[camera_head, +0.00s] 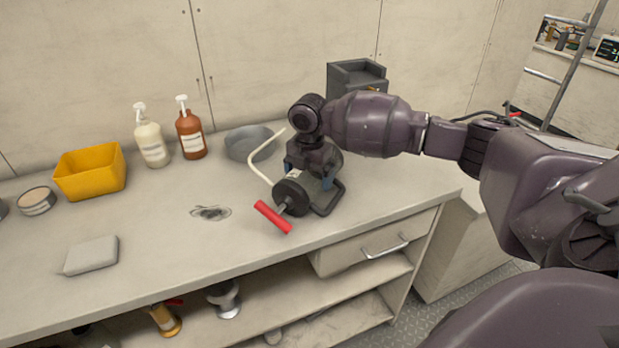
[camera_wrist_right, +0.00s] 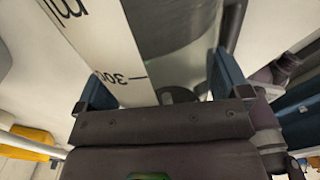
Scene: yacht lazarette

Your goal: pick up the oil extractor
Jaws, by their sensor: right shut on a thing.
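The oil extractor (camera_head: 291,195) lies on its side on the bench top near the front edge. It has a dark round end cap, a red T-handle (camera_head: 272,217) pointing to the front left, and a curved white hose (camera_head: 258,168). My right gripper (camera_head: 309,177) is shut on its body from above; the gripper and arm hide part of it. In the right wrist view the extractor's body (camera_wrist_right: 160,40), with a printed ml scale, is between the two blue fingers of my right gripper (camera_wrist_right: 162,75). My left gripper is not in view.
A grey round pan (camera_head: 247,142), a brown pump bottle (camera_head: 190,134), a white pump bottle (camera_head: 151,146) and a yellow bin (camera_head: 90,173) stand along the back. A grey block (camera_head: 91,255) lies at the front left. The bench middle is mostly clear, with a dark stain.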

